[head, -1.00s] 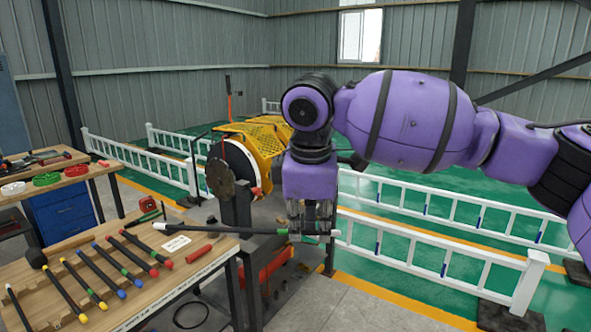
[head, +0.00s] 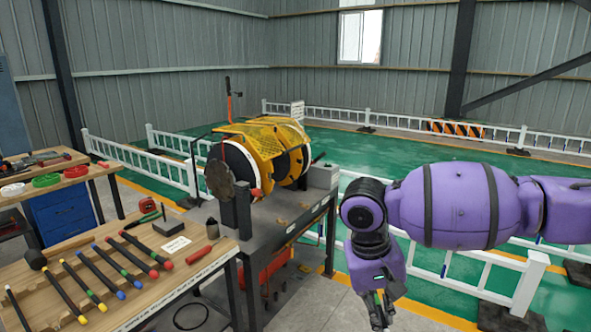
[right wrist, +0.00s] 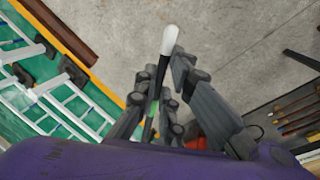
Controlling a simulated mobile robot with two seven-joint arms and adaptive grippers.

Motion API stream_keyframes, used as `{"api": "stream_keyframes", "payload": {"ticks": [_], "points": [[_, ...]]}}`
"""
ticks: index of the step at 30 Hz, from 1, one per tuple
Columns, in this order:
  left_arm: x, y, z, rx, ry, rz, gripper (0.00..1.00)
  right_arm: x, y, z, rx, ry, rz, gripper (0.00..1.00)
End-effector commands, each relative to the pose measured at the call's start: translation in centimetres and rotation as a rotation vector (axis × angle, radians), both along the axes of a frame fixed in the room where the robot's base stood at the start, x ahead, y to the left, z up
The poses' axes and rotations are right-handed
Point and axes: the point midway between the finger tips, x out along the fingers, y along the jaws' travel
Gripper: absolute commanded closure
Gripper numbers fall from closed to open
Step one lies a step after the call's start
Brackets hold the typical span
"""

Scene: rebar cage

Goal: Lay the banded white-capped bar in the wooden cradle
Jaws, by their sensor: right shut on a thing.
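My right gripper (head: 378,312) hangs low at the right of the head view, clear of the benches. The right wrist view shows its fingers (right wrist: 170,95) shut around a dark bar with a white cap (right wrist: 170,39) and a green band (right wrist: 153,107). The capped end points away from the wrist, over bare floor. In the head view the bar is hard to make out. Notched wooden strips (head: 38,287) on the left bench hold several dark bars with coloured caps; I cannot tell whether these are the cradle. My left gripper is not in view.
A yellow-guarded machine (head: 262,150) on a dark table (head: 285,212) is in the middle. White railings (head: 520,280) stand at the right. Grey floor lies between.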

Motion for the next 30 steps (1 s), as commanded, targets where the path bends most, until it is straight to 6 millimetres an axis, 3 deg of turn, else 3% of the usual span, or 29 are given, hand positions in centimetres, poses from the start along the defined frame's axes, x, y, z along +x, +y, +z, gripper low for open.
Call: {"api": "stream_keyframes", "payload": {"ticks": [3, 8, 30], "points": [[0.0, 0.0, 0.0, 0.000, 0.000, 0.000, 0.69, -3.3, -0.1, -1.3, -0.001, 0.006, 0.015, 1.00], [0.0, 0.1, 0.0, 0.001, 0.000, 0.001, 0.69, -6.0, -0.3, -2.7, 0.000, 0.004, 0.036, 1.00], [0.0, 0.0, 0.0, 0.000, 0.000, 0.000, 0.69, -5.9, -0.2, -2.7, 0.000, -0.001, 0.051, 1.00]]}}
